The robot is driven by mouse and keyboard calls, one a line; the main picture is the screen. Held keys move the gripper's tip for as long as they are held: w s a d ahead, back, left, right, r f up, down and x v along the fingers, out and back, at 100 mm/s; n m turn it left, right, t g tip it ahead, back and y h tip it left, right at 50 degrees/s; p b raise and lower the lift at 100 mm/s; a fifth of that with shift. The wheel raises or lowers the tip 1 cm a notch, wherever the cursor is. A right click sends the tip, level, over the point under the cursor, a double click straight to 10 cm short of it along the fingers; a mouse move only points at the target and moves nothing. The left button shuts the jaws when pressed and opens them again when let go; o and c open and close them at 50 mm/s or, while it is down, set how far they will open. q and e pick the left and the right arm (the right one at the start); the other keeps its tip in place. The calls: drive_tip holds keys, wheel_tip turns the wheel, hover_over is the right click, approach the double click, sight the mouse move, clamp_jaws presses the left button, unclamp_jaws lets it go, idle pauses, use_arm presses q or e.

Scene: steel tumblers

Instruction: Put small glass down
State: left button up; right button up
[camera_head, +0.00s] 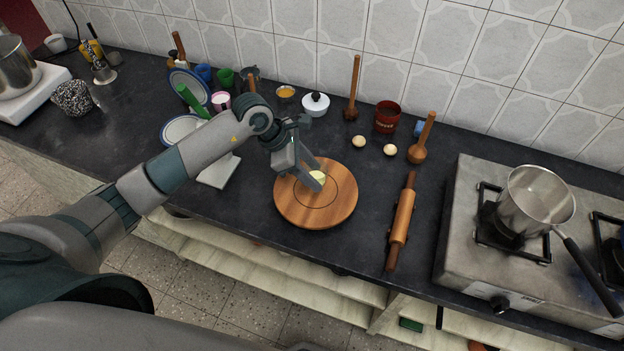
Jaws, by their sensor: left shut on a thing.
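My left gripper (312,178) reaches in from the left over the round wooden board (320,213). It is shut on a small pale yellow ball-like piece (318,175), which shows between its fingers at the board's upper middle. The fingers partly hide this piece, and I cannot tell if it touches the board. I cannot make out a small glass in the gripper. My right gripper is out of view.
Two pale balls (359,141) (390,150) lie behind the board. A rolling pin (402,218) lies to its right. Farther right is a stove (465,205) with a steel pot (535,205). Plates, cups and a white lidded pot (315,106) crowd the left and back.

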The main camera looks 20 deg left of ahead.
use_arm(q)
wheel_tip(320, 180, down, 3)
drive_tip(key=shift+r+p, duration=0.2)
drive_tip(key=shift+p, duration=0.65)
drive_tip(key=shift+f, duration=0.55)
drive_tip(key=shift+f, duration=0.15)
drive_tip(key=o, duration=1.1)
drive_tip(key=shift+c, duration=0.2)
drive_tip(key=shift+r, duration=0.2)
